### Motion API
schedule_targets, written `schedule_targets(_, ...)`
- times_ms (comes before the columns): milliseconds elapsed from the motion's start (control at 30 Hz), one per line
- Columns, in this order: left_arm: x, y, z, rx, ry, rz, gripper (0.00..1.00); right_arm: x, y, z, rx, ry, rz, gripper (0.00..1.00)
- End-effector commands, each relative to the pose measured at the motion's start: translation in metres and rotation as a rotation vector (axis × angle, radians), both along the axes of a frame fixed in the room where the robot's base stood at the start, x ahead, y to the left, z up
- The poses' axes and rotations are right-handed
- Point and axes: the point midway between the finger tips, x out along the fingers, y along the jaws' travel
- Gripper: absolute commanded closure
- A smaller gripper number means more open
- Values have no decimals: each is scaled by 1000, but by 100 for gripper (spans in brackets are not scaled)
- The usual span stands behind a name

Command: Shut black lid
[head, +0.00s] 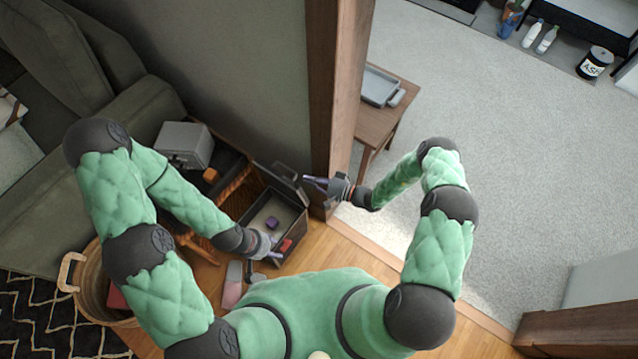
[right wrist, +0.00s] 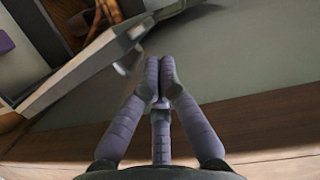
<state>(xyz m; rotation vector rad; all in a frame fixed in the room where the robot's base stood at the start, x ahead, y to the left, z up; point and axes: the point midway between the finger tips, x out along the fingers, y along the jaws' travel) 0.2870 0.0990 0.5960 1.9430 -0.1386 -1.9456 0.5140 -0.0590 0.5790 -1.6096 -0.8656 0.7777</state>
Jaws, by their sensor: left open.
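A black box (head: 297,226) stands on the wooden floor in the middle of the head view. Its black lid (head: 284,177) is raised along the far side, and the inside shows. The lid also shows as a tilted grey panel (right wrist: 75,78) in the right wrist view. My right gripper (head: 308,182) is beside the lid's right end; its fingers (right wrist: 159,75) look closed together with nothing between them, just right of the panel. I cannot tell whether they touch it. My left gripper (head: 274,250) is open at the box's near left side.
A purple block (head: 272,223) and a red item (head: 286,245) are in the box. A wooden post (head: 338,100) stands close behind my right gripper. A grey metal box (head: 184,143) and a wicker basket (head: 92,290) are to the left. Carpet (head: 530,160) lies open at right.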

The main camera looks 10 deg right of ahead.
Motion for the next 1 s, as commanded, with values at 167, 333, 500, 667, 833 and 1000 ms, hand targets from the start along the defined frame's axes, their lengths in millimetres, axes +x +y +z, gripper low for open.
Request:
schedule_targets(167,0,0,-9,0,0,0,56,13,23,-3,0,0,3,100)
schedule_targets(333,0,0,-12,0,0,0,56,20,33,-2,0,0,2,100)
schedule_targets(500,0,0,-12,0,0,0,56,21,36,-2,0,1,1,100)
schedule_targets(667,0,0,-12,0,0,0,56,21,35,-2,0,1,1,100)
schedule_targets(833,0,0,-11,0,0,0,56,20,37,-1,-4,-2,1,100)
schedule_targets(1000,0,0,-4,0,0,0,56,12,44,-1,-29,-28,2,100)
